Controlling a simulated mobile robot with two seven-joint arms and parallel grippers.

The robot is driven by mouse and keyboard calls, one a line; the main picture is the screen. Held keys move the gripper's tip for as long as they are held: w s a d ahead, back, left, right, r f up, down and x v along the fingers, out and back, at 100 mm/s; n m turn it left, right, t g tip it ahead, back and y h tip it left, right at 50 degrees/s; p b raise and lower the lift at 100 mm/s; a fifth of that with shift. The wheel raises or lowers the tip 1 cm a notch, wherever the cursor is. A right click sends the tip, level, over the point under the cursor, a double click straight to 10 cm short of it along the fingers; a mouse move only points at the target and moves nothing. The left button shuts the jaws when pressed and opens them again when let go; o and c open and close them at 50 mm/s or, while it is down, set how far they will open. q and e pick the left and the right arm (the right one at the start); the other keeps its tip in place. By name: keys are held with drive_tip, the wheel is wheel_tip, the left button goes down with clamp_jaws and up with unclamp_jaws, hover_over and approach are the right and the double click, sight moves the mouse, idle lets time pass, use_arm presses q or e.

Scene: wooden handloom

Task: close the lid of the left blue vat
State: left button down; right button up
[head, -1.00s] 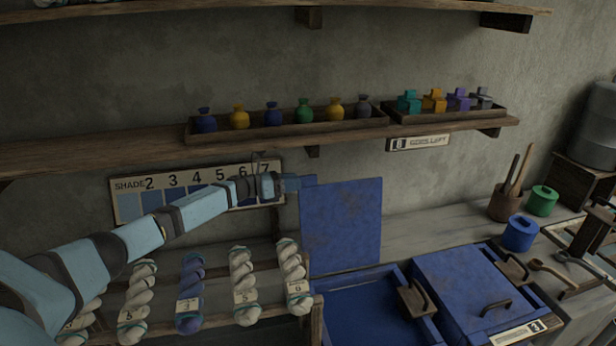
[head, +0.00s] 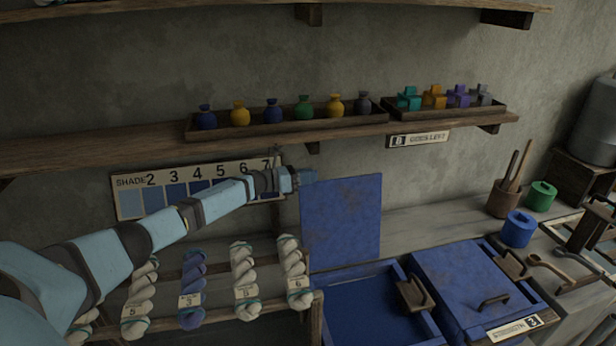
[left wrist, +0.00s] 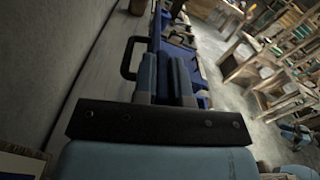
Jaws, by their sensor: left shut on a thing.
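The left blue vat (head: 362,316) stands open at the bottom of the head view, its inside showing. Its blue lid (head: 341,224) stands upright at the back edge, close to the wall. My left gripper (head: 304,177) is at the lid's upper left corner and is shut on the lid. In the left wrist view the two fingers (left wrist: 171,76) are close together, with the lid (left wrist: 157,22) seen nearly edge-on beyond them. A dark handle (left wrist: 127,58) shows at the left of the fingers. My right gripper is not in view.
The right blue vat (head: 462,283) is covered by its lid. Yarn skeins (head: 244,278) hang left of the vats, below my left arm. A shelf (head: 90,150) with small jars runs above. Blue (head: 518,232) and green (head: 541,196) pots stand on the right.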

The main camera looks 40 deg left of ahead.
use_arm(q)
drive_tip(key=shift+s+d+r, duration=0.1)
drive_tip(key=shift+s+d, duration=0.3)
drive_tip(key=shift+d, duration=0.05)
drive_tip(key=s+d+f+m+b, duration=0.2)
drive_tip(key=s+d+m+b, duration=0.1)
drive_tip(key=s+d, duration=1)
drive_tip(key=shift+d+m, duration=0.6)
drive_tip(key=shift+d, duration=0.65)
drive_tip(key=shift+s, duration=0.1)
drive_tip(key=c, duration=1.2)
unclamp_jaws()
drive_tip(key=shift+o, duration=0.2)
drive_tip(key=shift+a, duration=0.1)
